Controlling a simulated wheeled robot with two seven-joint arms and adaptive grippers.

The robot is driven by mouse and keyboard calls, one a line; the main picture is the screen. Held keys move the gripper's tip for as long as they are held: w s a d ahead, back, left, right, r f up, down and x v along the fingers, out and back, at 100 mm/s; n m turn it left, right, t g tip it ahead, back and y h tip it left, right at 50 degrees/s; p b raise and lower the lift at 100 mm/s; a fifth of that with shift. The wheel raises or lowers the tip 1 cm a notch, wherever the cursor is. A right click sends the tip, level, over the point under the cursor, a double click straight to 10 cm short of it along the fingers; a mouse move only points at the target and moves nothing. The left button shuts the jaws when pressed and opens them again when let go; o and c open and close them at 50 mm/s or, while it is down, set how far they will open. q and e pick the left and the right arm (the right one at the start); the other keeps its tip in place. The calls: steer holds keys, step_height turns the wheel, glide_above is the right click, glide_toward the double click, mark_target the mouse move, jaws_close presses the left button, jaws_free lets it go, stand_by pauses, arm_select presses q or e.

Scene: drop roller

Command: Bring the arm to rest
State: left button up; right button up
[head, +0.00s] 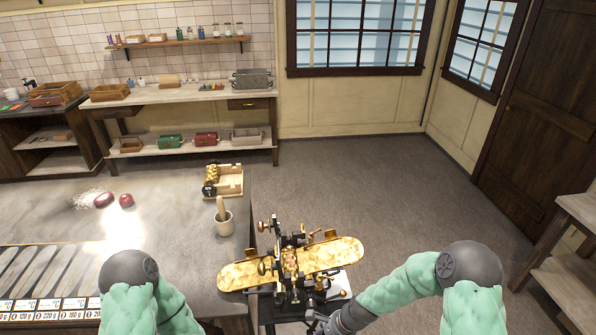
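The drop roller machine (292,262) stands on a small stand to the right of the long table, with a golden tray (343,254) running through it on both sides. My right arm reaches in from the right to the machine's lower front. My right gripper (318,321) is at the bottom edge of the view, close to the machine's base. It is small and partly cut off, so I cannot tell whether its fingers are open or touch anything. My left arm shows only its elbow and links at the lower left; its gripper is out of view.
The long table (165,225) holds a mortar with pestle (224,220), a wooden box with rollers (226,181), two red lumps (104,200) and white powder (86,200). Shelves (180,95) line the back wall. The floor (400,190) right of the machine is clear.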

arm_select(q)
step_height(320, 180, down, 16)
steer(key=b, duration=1.3)
steer(key=shift+r+b, duration=0.25)
steer(key=shift+b, duration=0.15)
arm_select(e)
steer(key=s+d+f+n, duration=0.1)
steer(key=s+f+n, duration=0.5)
steer(key=f, duration=0.5)
steer(key=s+d+f+n, duration=0.1)
steer(key=s+f+n, duration=0.5)
steer(key=s+f, duration=0.5)
steer(key=shift+h, duration=0.4)
